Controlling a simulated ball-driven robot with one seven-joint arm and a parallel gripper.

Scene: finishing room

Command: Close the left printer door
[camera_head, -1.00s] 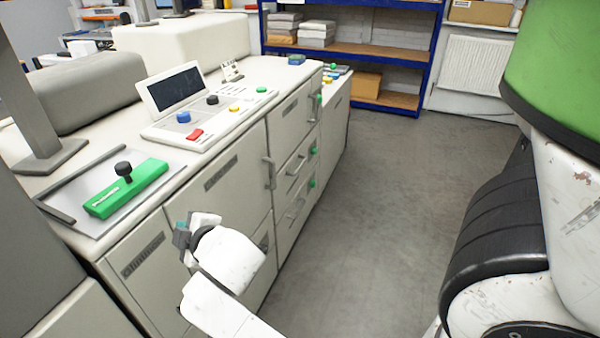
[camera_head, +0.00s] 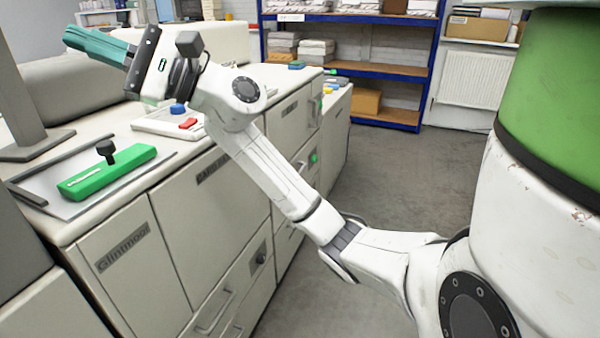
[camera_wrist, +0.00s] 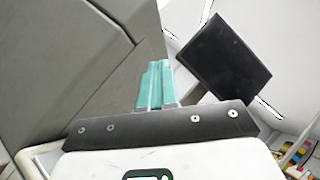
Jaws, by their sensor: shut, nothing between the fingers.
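The printer is a long off-white cabinet unit. Its left front panel (camera_head: 128,268) bears a "Glintmoor" label, with a wider labelled panel (camera_head: 205,220) to its right. Both look about flush, but I cannot tell which is the left door or whether one is slightly ajar. My gripper (camera_head: 97,43) has teal fingers and is raised above the printer top, pointing left, well away from the front panels. In the wrist view its fingers (camera_wrist: 157,80) are together and empty. My arm crosses in front of the printer and hides part of its front and the control console.
A green block with a black knob (camera_head: 108,172) lies on a plate on the printer top. A dark screen (camera_wrist: 225,57) shows right of the fingers. A grey post (camera_head: 22,100) stands at left. Blue shelving (camera_head: 345,60) is behind. Grey floor (camera_head: 425,165) is open at right.

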